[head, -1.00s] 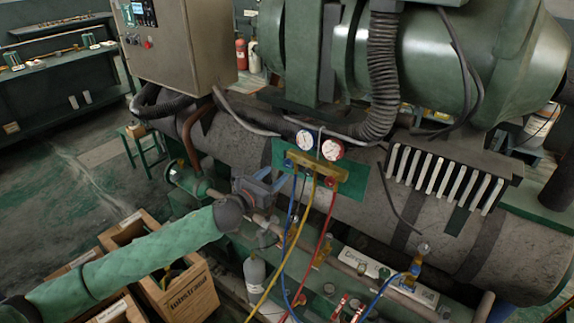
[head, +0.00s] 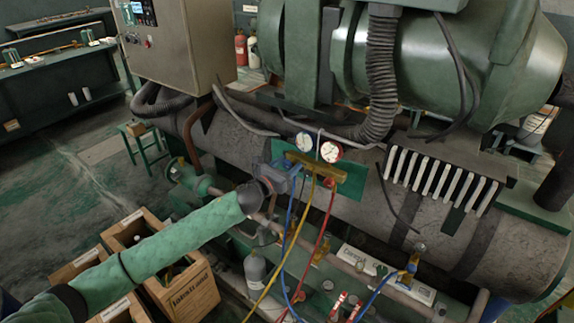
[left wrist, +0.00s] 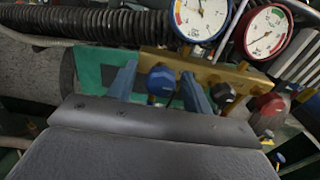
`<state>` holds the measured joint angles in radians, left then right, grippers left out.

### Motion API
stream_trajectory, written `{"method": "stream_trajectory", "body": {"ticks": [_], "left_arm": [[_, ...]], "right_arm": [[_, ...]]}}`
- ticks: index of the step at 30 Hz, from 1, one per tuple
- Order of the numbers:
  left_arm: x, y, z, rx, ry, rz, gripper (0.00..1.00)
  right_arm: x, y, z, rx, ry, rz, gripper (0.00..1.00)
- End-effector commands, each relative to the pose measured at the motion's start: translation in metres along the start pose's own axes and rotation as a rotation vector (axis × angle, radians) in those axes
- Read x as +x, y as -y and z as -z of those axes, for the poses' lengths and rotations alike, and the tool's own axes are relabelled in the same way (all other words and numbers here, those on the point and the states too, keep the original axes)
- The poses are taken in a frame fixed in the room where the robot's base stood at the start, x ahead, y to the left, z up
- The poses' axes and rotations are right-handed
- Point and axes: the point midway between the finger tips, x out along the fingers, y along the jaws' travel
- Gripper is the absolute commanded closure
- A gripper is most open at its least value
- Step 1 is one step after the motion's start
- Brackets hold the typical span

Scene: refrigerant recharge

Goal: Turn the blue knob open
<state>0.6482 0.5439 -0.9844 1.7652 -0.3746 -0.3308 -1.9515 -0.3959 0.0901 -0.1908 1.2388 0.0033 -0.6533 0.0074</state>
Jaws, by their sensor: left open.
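The blue knob (left wrist: 161,82) is on the left part of the brass manifold (left wrist: 200,67) in the left wrist view. My left gripper (left wrist: 160,84) is open, with one blue-grey finger on each side of the knob. I cannot tell whether the fingers touch it. In the head view the left gripper (head: 287,168) is at the left end of the manifold (head: 318,168) and hides the knob. A blue-rimmed gauge (left wrist: 201,14) and a red-rimmed gauge (left wrist: 268,32) sit above the manifold. My right gripper is not in view.
A red knob (left wrist: 269,106) is on the manifold's right part. Blue, yellow (head: 292,245) and red (head: 321,240) hoses hang below it. A large pipe and a ribbed black hose (head: 381,75) are behind. Wooden crates (head: 187,290) stand at lower left.

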Motion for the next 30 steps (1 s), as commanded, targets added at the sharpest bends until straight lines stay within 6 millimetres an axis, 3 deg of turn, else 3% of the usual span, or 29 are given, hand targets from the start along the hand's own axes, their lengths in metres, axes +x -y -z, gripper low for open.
{"method": "stream_trajectory", "body": {"ticks": [3, 9, 10, 20, 30], "left_arm": [[-0.0001, 0.0000, 0.0000, 0.000, 0.000, 0.000, 0.54], [-0.0002, 0.0000, -0.0001, 0.000, 0.000, 0.000, 0.93], [-0.0002, 0.0000, -0.0001, 0.000, 0.000, 0.000, 0.94], [-0.0002, -0.0001, -0.0004, -0.047, 0.000, 0.000, 0.94], [-0.0001, 0.0000, -0.0008, -0.280, 0.001, -0.001, 0.94]], "right_arm": [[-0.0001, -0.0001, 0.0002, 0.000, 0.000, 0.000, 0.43], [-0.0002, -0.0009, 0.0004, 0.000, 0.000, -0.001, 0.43], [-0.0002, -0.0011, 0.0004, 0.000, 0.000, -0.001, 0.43], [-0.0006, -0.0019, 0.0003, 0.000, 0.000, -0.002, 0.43], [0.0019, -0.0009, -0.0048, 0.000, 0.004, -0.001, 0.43]]}}
